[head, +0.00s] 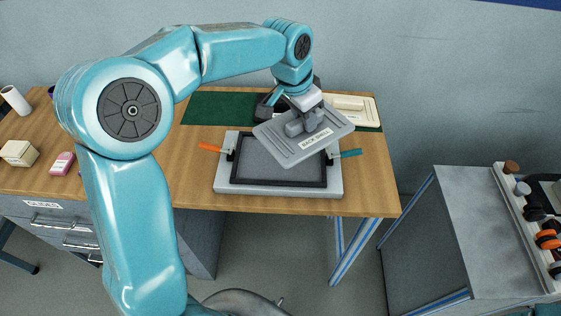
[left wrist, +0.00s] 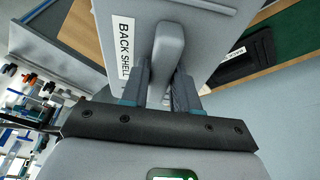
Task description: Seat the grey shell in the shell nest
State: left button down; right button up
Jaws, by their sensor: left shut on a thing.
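The grey shell (head: 290,150), labelled "BACK SHELL", is held tilted above the nest. My left gripper (head: 299,120) is shut on the raised grip on its back. In the left wrist view, my left gripper (left wrist: 160,90) has its two fingers on either side of the grey grip, with the shell (left wrist: 190,40) beyond. The shell nest (head: 222,178) is a light grey base with a black rectangular frame on the table. The shell hides the nest's far right part. My right gripper is not in view.
An orange handle (head: 210,148) and a teal handle (head: 350,153) stick out at the nest's sides. A green mat (head: 215,107) lies behind, with a pale tray (head: 358,108) at its right. A pink item (head: 62,164) and a cream block (head: 18,153) sit at the left of the wooden table (head: 370,190).

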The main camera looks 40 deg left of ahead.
aim_at(279, 134)
pick_arm(q)
jog(key=s+a+r+m+g+h+b, duration=0.1)
jog(key=s+a+r+m+b, duration=0.1)
jog(key=a+r+m, duration=0.45)
jog(key=shift+m, duration=0.55)
jog(key=x, duration=0.4)
jog(key=s+a+b+x, duration=0.1)
jog(key=x, duration=0.3)
jog(key=s+b+x, duration=0.1)
jog(key=x, duration=0.4)
jog(key=shift+s+a+f, duration=0.2)
jog(key=shift+f, duration=2.65)
jog(key=shift+h, duration=0.3)
jog(key=shift+f, duration=0.15)
jog(key=c, duration=0.8)
grip_release()
jog(key=shift+c, duration=0.2)
